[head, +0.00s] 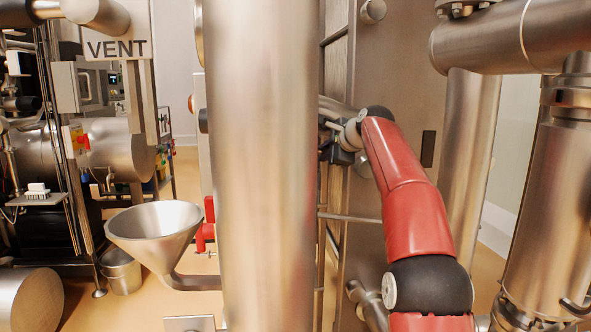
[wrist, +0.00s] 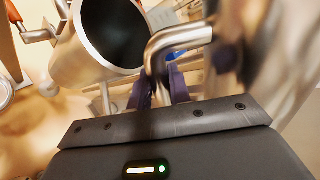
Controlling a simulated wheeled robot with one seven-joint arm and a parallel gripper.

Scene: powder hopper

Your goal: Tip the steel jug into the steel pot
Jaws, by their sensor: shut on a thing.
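In the wrist view, my gripper (wrist: 160,82) has its purple fingers shut on a bent steel handle (wrist: 180,40). The handle runs right to a blurred steel body close to the camera, which looks like the steel jug (wrist: 240,65). The jug's mouth and contents cannot be made out. An open steel cylinder (wrist: 78,62) with a dark inside is at upper left, apart from the fingers; I cannot tell if it is the steel pot. In the head view, a small steel pot-like vessel (head: 121,274) stands on the floor at left. My gripper and the jug are mostly hidden by the column there.
A thick steel column (head: 262,170) stands in front of my gripper in the head view. A steel funnel hopper (head: 160,240) is to its left, beside a red valve handle (head: 206,228). Steel pipework (head: 545,190) crowds the right side. Some floor shows clear at left.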

